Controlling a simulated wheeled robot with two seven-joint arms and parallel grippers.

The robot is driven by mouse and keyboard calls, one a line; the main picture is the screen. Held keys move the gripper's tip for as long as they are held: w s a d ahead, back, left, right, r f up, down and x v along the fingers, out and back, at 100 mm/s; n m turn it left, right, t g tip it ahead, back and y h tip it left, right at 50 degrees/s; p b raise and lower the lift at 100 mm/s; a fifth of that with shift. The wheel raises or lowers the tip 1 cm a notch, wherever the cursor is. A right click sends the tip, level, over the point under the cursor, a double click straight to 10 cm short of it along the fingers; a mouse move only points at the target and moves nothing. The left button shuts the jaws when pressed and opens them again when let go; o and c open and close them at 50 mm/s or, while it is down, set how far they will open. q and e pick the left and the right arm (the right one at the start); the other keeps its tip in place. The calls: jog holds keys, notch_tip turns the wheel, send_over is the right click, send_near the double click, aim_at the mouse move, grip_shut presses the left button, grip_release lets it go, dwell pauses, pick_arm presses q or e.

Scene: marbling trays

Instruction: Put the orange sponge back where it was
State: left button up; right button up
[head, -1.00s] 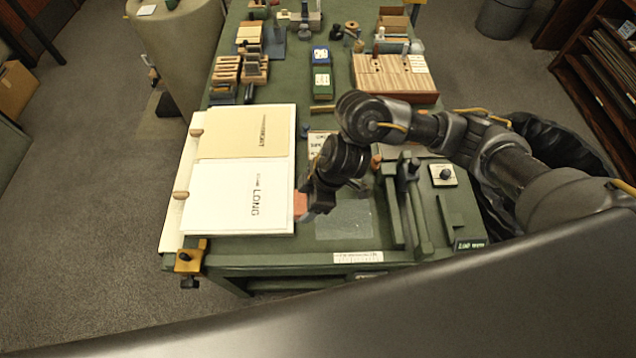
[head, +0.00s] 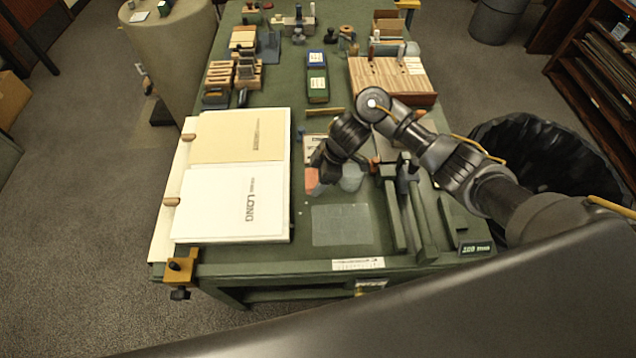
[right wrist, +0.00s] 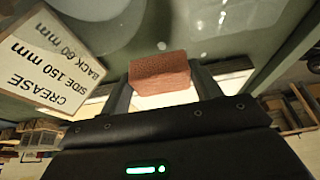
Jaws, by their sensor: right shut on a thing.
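The orange sponge (right wrist: 160,73) is a reddish block held between the two fingers of my right gripper (right wrist: 160,90) in the right wrist view. In the head view, part of the sponge (head: 313,183) shows beneath my right gripper (head: 322,178), just right of the white stack marked LONG. A round translucent dish or disc (head: 351,178) lies right beside the gripper. I cannot tell whether the sponge touches the table. My left gripper is not in view.
A card marked CREASE (right wrist: 45,62) lies near the gripper. The paper stack (head: 232,205) is to the left. Green upright rails (head: 405,215) stand to the right. A clear translucent sheet (head: 342,225) lies nearer on the green table (head: 300,258).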

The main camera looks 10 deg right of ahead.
jog(key=shift+w+d+f, duration=0.1)
jog(key=shift+f, duration=1.65)
jog(key=shift+f+b, duration=0.2)
jog(key=shift+b, duration=0.1)
jog(key=o, duration=0.7)
jog(key=shift+o, duration=0.2)
jog(key=shift+r, duration=0.15)
